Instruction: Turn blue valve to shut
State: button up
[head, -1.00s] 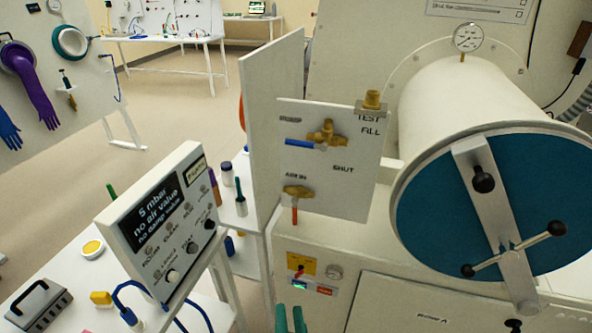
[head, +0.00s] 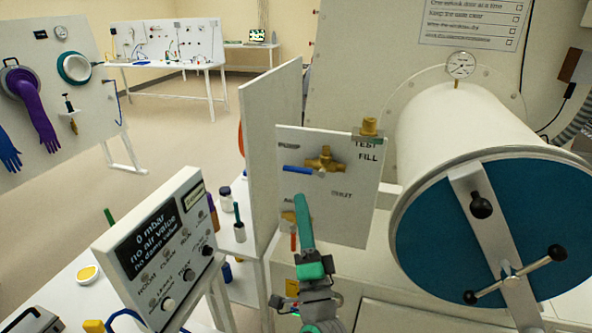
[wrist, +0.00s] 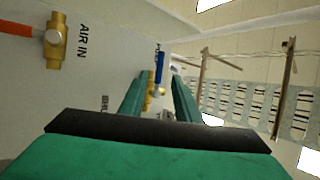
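The blue valve has a blue lever (head: 297,169) on a brass body (head: 325,161), on a white upright panel (head: 355,215). In the head view the lever lies about level, pointing left, under a label that looks like PUMP. A SHUT label is lower right of the body. My gripper (head: 302,207) reaches up in front of the panel, its green fingertips below the lever. In the wrist view its fingers (wrist: 158,82) stand apart with a gap. The blue lever (wrist: 159,66) and part of the brass body (wrist: 149,92) show beyond the gap. I see no contact.
A second brass valve with a red lever (head: 293,241) sits below, partly behind my gripper; the wrist view shows it (wrist: 55,42) by AIR IN. A brass fitting (head: 370,127) tops the panel. A white cylinder with blue door (head: 440,225) stands right, a display box (head: 150,245) left.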

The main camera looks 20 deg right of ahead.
aim_at(296, 169)
jog(key=x, duration=1)
jog(key=shift+w+r, duration=0.15)
jog(key=shift+w, duration=0.2)
jog(key=shift+c, duration=0.2)
grip_shut()
